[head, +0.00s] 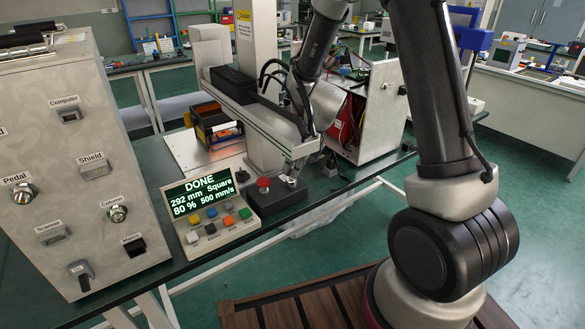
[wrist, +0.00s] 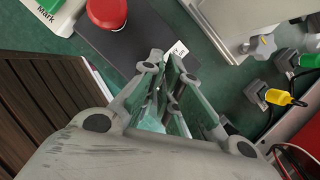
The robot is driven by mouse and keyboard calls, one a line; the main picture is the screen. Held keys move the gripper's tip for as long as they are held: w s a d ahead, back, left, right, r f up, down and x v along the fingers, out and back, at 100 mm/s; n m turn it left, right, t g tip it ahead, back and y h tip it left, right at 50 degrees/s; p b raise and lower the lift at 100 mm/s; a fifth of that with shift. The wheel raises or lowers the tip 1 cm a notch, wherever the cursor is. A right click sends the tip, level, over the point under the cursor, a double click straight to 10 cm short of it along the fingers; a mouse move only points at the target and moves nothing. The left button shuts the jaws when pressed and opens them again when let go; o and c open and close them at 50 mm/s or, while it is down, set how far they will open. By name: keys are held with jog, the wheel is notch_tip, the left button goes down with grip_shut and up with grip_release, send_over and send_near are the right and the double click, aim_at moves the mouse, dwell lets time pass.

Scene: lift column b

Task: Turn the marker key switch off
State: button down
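My gripper (head: 292,168) points down at the right part of a low black box (head: 275,203) on the bench. A red mushroom button (head: 263,184) stands on this box, left of the fingers; it also shows in the wrist view (wrist: 106,12). In the wrist view the fingertips (wrist: 168,56) are close together over the black box (wrist: 110,45), beside a small white label (wrist: 178,50) that I cannot read. They cover what lies between them, so I cannot make out a key or its position. Whether they grip something cannot be told.
A console (head: 212,210) with a display reading "DONE" and several coloured buttons stands left of the box. A grey panel (head: 75,150) with labelled switches fills the left. An open metal cabinet (head: 372,120) with red inside stands behind right. A wooden platform (head: 310,305) lies in front.

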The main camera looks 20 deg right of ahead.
jog(key=shift+n, duration=0.3)
jog(key=n+g, duration=0.1)
jog(key=n, duration=0.1)
jog(key=n+g+y, duration=0.1)
jog(key=n, duration=0.2)
jog(key=shift+w+d, duration=0.1)
jog(key=shift+w, duration=0.05)
jog(key=n+g, duration=0.1)
jog(key=n, duration=0.2)
jog(key=n+g, duration=0.1)
jog(key=n, duration=0.2)
jog(key=shift+w, duration=0.1)
jog(key=shift+n, duration=0.3)
dwell(0.4)
jog(key=c, duration=1.6)
grip_release()
jog(key=shift+c, duration=0.2)
jog(key=v, duration=1.2)
jog(key=shift+w, duration=0.25)
